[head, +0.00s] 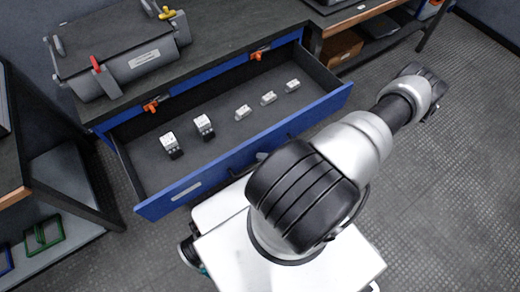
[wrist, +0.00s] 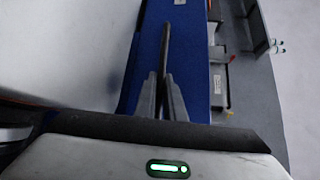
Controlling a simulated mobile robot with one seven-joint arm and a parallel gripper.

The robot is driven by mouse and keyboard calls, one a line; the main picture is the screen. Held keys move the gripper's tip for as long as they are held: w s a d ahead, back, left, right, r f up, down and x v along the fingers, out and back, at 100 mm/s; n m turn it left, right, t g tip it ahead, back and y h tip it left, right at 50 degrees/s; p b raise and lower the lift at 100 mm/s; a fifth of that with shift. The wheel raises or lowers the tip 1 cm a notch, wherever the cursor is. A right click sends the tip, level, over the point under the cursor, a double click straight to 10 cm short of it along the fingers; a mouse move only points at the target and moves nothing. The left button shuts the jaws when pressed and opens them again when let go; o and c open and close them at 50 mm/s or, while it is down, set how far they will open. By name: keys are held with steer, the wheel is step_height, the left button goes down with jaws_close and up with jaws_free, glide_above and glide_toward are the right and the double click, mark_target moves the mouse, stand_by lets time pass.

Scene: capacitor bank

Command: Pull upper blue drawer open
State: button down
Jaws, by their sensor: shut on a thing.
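The upper blue drawer (head: 240,158) is pulled out from the bench, with its grey inside in view in the head view. Its blue front (wrist: 149,50) runs up the wrist view, with a dark bar handle (wrist: 166,42) on it. My gripper (wrist: 163,76) has its two fingers closed on this handle in the wrist view. In the head view my arm covers part of the area by the drawer front, and the gripper cannot be made out clearly there.
Several small white-and-black devices (head: 204,126) stand in the drawer. Orange clamps (head: 152,106) sit along the bench edge above it. A grey case (head: 128,58) is on the bench top. A side shelf with a green frame (head: 44,235) is at left. Floor is clear at right.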

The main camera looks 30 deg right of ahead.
steer(key=shift+s+d, duration=0.1)
steer(key=shift+s, duration=0.75)
steer(key=c, duration=2.1)
jaws_free()
steer(key=v, duration=1.7)
steer(key=shift+s+d+b, duration=0.1)
steer(key=shift+s+b, duration=0.1)
steer(key=shift+b, duration=0.1)
